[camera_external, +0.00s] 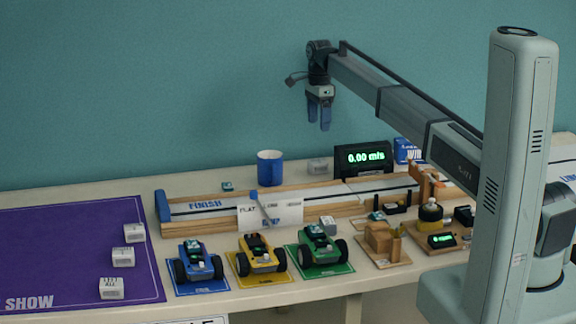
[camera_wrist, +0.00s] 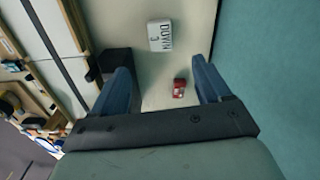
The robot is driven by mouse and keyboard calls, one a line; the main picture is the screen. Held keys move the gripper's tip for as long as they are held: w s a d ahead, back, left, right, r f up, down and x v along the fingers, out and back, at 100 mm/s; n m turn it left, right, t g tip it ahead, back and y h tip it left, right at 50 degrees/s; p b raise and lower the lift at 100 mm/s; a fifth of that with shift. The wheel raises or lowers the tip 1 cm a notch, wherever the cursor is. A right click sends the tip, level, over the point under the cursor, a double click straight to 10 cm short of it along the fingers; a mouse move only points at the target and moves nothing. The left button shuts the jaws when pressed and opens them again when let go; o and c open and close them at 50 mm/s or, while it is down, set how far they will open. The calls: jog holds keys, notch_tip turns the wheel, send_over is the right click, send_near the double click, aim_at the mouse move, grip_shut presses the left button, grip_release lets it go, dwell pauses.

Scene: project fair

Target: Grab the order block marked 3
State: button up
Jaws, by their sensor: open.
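A white block with dark lettering that reads like "DOWN" and a "3" (camera_wrist: 160,35) lies on the pale bench in the wrist view, beyond my fingertips and roughly midway between them. A white block (camera_external: 318,166) behind the wooden track, left of the speed display, appears to be the same one; its marking is unreadable there. My gripper (camera_external: 319,124) hangs high above the back of the bench, fingers pointing down, above that block.
The dark speed display (camera_external: 363,160) and a blue mug (camera_external: 270,168) flank the block. The wooden track (camera_external: 215,210) runs in front. Other white blocks lie on the purple mat (camera_external: 60,245). A small red item (camera_wrist: 179,88) lies on the bench. The wall (camera_external: 150,90) is behind.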

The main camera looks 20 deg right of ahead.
aim_at(318, 161)
jog(key=shift+m, duration=0.4)
notch_tip(318, 161, down, 14)
jog(key=shift+r, duration=0.1)
dwell(0.5)
jog(key=shift+c, duration=0.2)
jog(key=c, duration=1)
